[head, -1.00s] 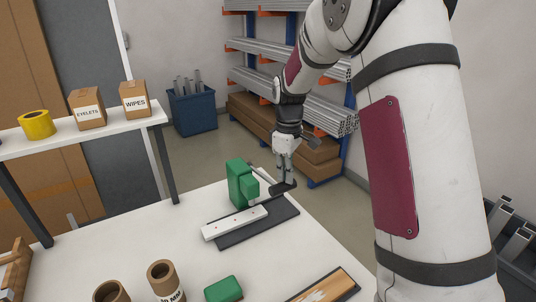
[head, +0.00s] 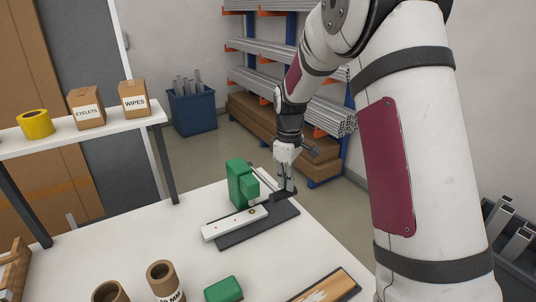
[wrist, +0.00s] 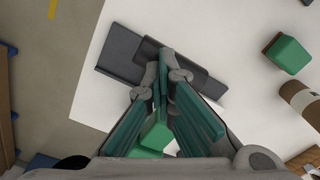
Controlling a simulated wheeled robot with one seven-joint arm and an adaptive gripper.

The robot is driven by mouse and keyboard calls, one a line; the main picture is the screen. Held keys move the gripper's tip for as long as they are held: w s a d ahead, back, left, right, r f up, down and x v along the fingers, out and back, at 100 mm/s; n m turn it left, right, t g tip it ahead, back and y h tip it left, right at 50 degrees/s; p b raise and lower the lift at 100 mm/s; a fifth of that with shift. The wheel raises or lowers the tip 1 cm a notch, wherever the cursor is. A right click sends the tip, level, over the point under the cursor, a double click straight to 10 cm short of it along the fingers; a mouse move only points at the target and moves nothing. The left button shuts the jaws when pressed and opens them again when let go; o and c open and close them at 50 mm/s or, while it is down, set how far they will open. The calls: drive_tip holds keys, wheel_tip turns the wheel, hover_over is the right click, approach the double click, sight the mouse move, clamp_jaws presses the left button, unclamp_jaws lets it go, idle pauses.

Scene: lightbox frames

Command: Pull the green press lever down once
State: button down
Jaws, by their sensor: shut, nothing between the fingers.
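The green press (head: 240,184) stands upright on a dark base plate (head: 232,241) with a white strip along it. Its lever (head: 264,180) slopes down to the right from the press head to a dark handle (head: 284,195). My gripper (head: 287,189) is shut and empty, pointing down with its fingertips at the handle; they look to be touching it. In the wrist view the closed fingertips (wrist: 163,65) lie over the dark handle (wrist: 189,76). The green press (wrist: 155,136) shows partly between and behind the fingers there.
A green block (head: 223,289), cardboard tubes (head: 162,277) and a tray with a wooden piece (head: 326,288) lie at the table's front. A raised shelf (head: 60,135) with boxes stands left. The white table (head: 130,240) is clear left of the press.

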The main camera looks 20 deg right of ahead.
drive_tip(key=shift+f, duration=0.3)
wheel_tip(320, 180, up, 17)
drive_tip(key=w+p, duration=0.1)
drive_tip(key=w, duration=0.2)
drive_tip(key=shift+a, duration=0.3)
idle(0.7)
drive_tip(key=shift+s+r, duration=0.1)
drive_tip(key=s+a+r+m+t, duration=0.15)
drive_tip(key=s+r, duration=0.25)
drive_tip(key=s, duration=0.4)
drive_tip(key=s+a+r+m+t, duration=0.1)
drive_tip(key=s+a+r+m, duration=0.2)
drive_tip(key=s, duration=0.4)
drive_tip(key=s+a+f+m+t, duration=0.1)
drive_tip(key=s+f+m, duration=0.1)
drive_tip(key=s, duration=0.7)
drive_tip(key=s+a+f+m+t, duration=0.1)
drive_tip(key=s+f+t, duration=0.1)
drive_tip(key=s, duration=0.7)
drive_tip(key=shift+a+m, duration=0.25)
drive_tip(key=shift+m, duration=0.1)
